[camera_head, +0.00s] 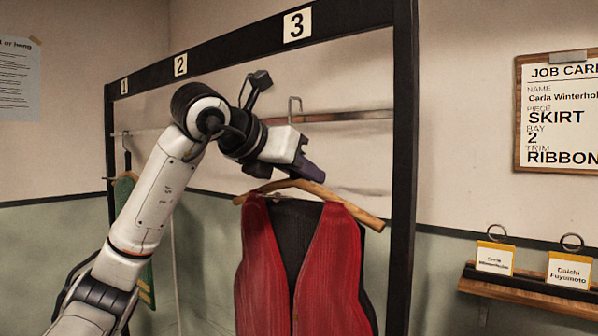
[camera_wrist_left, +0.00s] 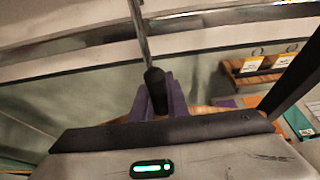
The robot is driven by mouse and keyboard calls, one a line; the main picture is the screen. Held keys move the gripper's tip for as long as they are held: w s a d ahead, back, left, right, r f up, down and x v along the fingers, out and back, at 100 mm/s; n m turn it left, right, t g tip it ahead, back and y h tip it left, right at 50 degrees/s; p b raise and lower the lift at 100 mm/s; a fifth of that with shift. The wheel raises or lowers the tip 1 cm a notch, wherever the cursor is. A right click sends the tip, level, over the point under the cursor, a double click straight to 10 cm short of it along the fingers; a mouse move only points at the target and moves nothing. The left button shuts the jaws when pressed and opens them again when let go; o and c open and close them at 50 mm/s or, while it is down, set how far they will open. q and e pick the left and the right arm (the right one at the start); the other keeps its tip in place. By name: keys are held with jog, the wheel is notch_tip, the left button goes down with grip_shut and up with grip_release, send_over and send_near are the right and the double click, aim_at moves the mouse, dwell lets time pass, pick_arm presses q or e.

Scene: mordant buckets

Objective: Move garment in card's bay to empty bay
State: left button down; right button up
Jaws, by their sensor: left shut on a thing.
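A red vest with a dark inside (camera_head: 262,265) hangs from a wooden hanger (camera_head: 350,209) below the number 3 sign (camera_head: 297,25). My left gripper (camera_head: 311,171) is at the top of this hanger. In the left wrist view its purple fingers (camera_wrist_left: 156,97) are shut around the hanger's black neck (camera_wrist_left: 155,80), with the metal stem above. The hook (camera_head: 295,105) shows at the rail's height; I cannot tell if it rests on the rail (camera_head: 350,115). The job card (camera_head: 560,115) reads SKIRT, bay 2, RIBBON. No garment shows under the number 2 sign (camera_head: 180,65), partly hidden by my arm.
A green garment (camera_head: 125,190) hangs at the left under the number 1 sign (camera_head: 124,86). The rack's black post (camera_head: 402,190) stands close right of the vest. A wooden shelf (camera_head: 530,291) at the right holds two name tags (camera_head: 495,258).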

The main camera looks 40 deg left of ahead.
pick_arm(q)
jog(key=shift+w+f+b, duration=0.7)
jog(key=shift+f+b, duration=0.05)
jog(key=shift+f, duration=0.25)
pick_arm(e)
jog(key=shift+w+a+f, duration=0.2)
pick_arm(q)
jog(key=c, duration=1.6)
grip_release()
jog(key=shift+c, duration=0.2)
pick_arm(e)
jog(key=shift+s+f, duration=0.1)
jog(key=shift+f, duration=0.05)
pick_arm(q)
jog(key=v, duration=1)
jog(key=shift+s, duration=0.2)
